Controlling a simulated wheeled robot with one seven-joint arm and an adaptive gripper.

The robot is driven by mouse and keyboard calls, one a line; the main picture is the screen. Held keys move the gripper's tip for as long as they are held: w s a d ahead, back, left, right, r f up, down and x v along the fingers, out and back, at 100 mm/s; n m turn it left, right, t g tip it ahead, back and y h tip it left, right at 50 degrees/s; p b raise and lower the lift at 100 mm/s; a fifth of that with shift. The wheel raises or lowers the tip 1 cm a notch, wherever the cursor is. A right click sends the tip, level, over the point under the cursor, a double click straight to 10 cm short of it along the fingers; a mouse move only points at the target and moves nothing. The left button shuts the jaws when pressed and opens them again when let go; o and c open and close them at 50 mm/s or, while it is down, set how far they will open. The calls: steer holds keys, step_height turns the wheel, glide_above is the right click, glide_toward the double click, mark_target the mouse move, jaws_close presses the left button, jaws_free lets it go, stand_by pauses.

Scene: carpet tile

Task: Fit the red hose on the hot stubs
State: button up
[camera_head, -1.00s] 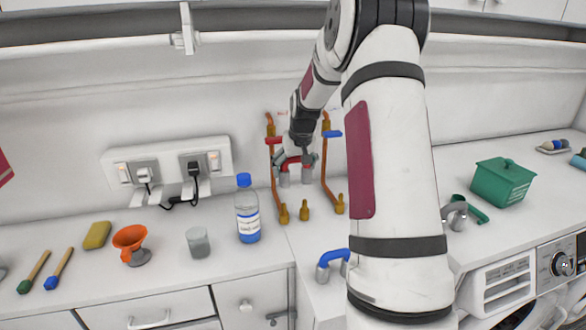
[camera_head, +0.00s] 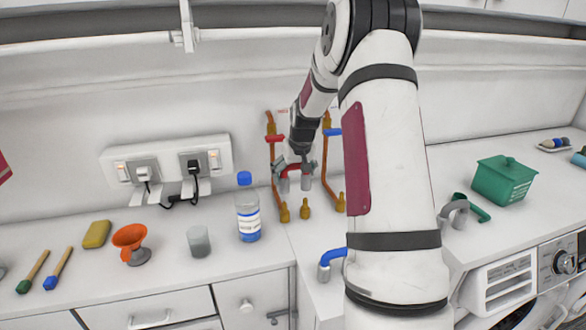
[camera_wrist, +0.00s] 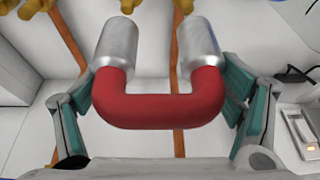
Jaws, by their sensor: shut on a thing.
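My gripper (camera_head: 300,166) is shut on the red hose (camera_wrist: 160,105), a U-shaped red tube with two grey metal end sleeves. The teal finger pads press on its two sides in the wrist view. In the head view the red hose (camera_head: 292,170) hangs with its sleeves downward, above the brass stubs (camera_head: 305,210) and apart from them. The left copper pipe with a red handle (camera_head: 274,138) runs down to the left stub (camera_head: 285,215). The right pipe has a blue handle (camera_head: 332,132). Brass fittings (camera_wrist: 30,8) also show at the top of the wrist view.
A blue hose (camera_head: 331,256) with grey ends stands in front, partly behind my arm. A green basket (camera_head: 503,180) is at the right. The wall with sockets (camera_head: 165,168) is behind.

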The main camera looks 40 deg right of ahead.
steer(key=shift+f, duration=1.35)
steer(key=shift+f+b, duration=0.35)
steer(key=shift+f, duration=2.15)
stand_by(1.0)
steer(key=o, duration=1.1)
steer(key=v, duration=1.2)
